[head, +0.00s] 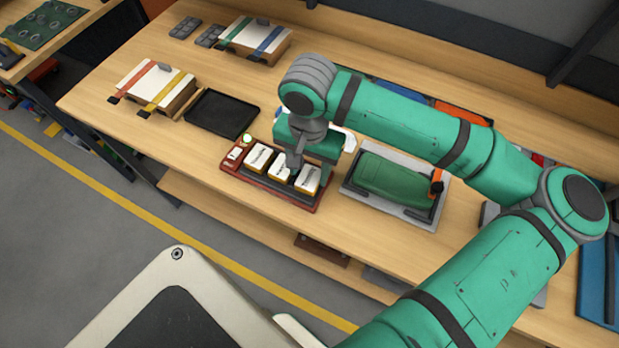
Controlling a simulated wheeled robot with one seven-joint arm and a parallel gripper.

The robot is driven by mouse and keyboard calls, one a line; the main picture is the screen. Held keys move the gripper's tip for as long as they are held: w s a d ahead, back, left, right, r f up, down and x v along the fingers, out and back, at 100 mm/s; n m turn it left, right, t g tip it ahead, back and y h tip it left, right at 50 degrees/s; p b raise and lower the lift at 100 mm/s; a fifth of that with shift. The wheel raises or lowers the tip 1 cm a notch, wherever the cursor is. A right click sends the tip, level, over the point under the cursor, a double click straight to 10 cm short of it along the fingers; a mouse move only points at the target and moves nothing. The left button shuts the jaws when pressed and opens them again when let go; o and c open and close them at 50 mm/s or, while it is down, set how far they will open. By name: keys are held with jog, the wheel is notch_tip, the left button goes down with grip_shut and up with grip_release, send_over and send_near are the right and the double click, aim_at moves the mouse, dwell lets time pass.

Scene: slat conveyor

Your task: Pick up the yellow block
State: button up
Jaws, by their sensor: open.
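Three small blocks with white tops, dark marks and yellow-orange lower sides stand in a row in a dark red tray (232,169): a left block (257,156), a middle block (279,171) and a right block (308,180). No plain yellow block shows, and I cannot tell which of these is meant. My gripper (309,167) is open and points down over the right part of the tray. One grey finger hangs by the middle and right blocks and partly covers them. The other finger is at the tray's right side. Whether either finger touches a block cannot be told.
An empty black tray (222,113) lies left of the red tray. A green rounded object (390,187) in a grey holder stands close on the right. White boxes with coloured straps (155,87) stand at the left and back (255,40). The wooden table's front edge is near.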

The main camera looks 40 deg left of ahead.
jog(key=shift+f, duration=0.85)
jog(key=shift+w, duration=0.1)
jog(key=c, duration=0.8)
jog(key=shift+w+r, duration=0.1)
jog(key=shift+w, duration=0.05)
jog(key=shift+d+r, duration=0.1)
jog(key=shift+r, duration=0.5)
jog(key=s+a+r, duration=0.2)
jog(key=s+r, duration=0.2)
jog(key=s+a+r, duration=0.3)
jog(key=s, duration=0.1)
jog(key=s+a+r, duration=0.3)
jog(key=s+r, duration=0.1)
jog(key=shift+r, duration=0.3)
